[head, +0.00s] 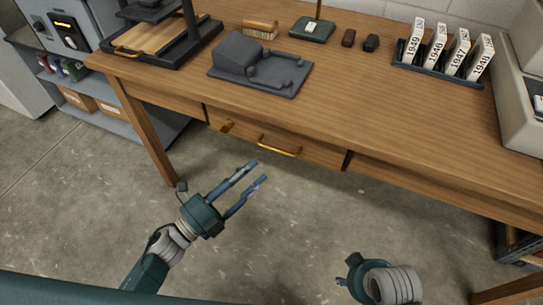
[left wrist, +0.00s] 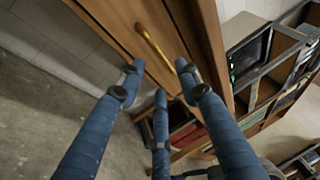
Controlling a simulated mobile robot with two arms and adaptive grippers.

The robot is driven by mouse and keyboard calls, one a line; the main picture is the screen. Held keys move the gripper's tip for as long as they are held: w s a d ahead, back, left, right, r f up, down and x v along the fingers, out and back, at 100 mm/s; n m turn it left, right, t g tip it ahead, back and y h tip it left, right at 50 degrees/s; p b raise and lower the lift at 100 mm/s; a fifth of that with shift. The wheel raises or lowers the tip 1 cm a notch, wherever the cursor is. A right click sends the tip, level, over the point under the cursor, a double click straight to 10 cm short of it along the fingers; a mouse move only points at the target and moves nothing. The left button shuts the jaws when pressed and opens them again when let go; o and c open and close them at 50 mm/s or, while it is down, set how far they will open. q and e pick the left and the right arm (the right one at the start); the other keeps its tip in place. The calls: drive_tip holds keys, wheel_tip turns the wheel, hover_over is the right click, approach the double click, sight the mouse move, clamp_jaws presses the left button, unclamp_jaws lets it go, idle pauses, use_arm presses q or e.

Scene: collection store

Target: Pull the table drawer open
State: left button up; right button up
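The wooden table (head: 360,112) has a drawer (head: 313,153) in its front, which looks flush with the apron. A brass bar handle (head: 279,147) is on the drawer front; it also shows in the left wrist view (left wrist: 153,45). My left gripper (head: 258,172) is open and empty, its blue fingers spread, below and in front of the handle and apart from it. In the left wrist view the fingers point towards the drawer front. My right gripper (head: 353,276) is low at the bottom right; its fingers cannot be made out.
On the table are a grey moulded tray (head: 262,72), a brush (head: 260,28) and a rack of numbered cards (head: 440,70). A table leg (head: 148,132) stands at left. The floor before the drawer is clear.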

use_arm(q)
drive_tip(key=x, duration=0.7)
drive_tip(key=shift+w+d, duration=0.25)
drive_tip(key=shift+w, duration=0.1)
drive_tip(key=shift+c, duration=0.6)
clamp_jaws()
